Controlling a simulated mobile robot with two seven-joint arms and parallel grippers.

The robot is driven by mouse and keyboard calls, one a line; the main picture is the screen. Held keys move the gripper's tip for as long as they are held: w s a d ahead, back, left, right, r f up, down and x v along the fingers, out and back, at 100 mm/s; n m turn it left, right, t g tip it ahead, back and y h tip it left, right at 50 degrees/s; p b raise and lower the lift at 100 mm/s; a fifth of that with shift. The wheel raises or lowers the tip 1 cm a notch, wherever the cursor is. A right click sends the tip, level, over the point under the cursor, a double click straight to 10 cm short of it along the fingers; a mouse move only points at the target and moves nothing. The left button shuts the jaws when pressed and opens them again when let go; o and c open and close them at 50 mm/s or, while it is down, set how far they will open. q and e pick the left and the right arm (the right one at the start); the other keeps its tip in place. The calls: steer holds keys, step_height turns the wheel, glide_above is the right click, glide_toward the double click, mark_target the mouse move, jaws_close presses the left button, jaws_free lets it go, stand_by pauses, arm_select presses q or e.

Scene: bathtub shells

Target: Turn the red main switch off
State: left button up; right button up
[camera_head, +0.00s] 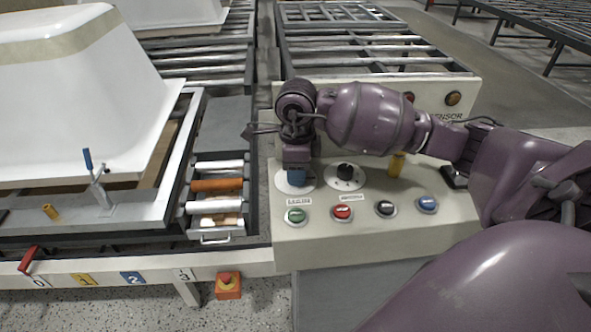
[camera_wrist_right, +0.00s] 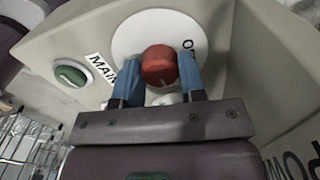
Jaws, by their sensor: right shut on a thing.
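The red main switch (camera_wrist_right: 159,64) is a round red knob on a white disc (camera_wrist_right: 130,38), with part of a "MAIN" label beside it, in the right wrist view. My right gripper (camera_wrist_right: 160,78) has its blue fingers on both sides of the knob and is shut on it. In the head view, my right gripper (camera_head: 296,176) points down at the white dial disc (camera_head: 283,186) at the left end of the cream control panel (camera_head: 380,240). It hides the red knob there. My left gripper is not in view.
The panel also has a black rotary knob (camera_head: 346,171), a yellow switch (camera_head: 396,165), and green (camera_head: 295,215), red (camera_head: 342,212), black (camera_head: 385,208) and blue (camera_head: 427,204) buttons. A white tub shell (camera_head: 80,100) lies left. An orange emergency stop box (camera_head: 228,286) is below.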

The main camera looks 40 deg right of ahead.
steer(key=n+b, duration=0.2)
steer(key=n, duration=0.2)
steer(key=shift+f, duration=0.15)
steer(key=shift+n+b, duration=0.5)
steer(key=shift+n, duration=0.5)
steer(key=n+b, duration=0.1)
steer(key=n, duration=0.1)
steer(key=shift+n, duration=0.4)
steer(key=n+b, duration=0.1)
steer(key=n, duration=0.1)
steer(key=shift+w+n+b, duration=0.1)
steer(key=shift+n+b, duration=0.2)
steer(key=shift+n, duration=0.1)
steer(key=shift+n+b, duration=0.5)
steer(key=shift+n, duration=0.7)
steer(key=shift+n+b, duration=0.35)
steer(key=shift+n, duration=0.55)
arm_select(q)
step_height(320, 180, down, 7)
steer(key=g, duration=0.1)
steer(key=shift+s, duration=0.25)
arm_select(e)
steer(key=shift+r+n, duration=0.2)
steer(key=shift+n, duration=0.1)
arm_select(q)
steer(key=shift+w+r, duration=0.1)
arm_select(e)
steer(key=shift+n, duration=0.3)
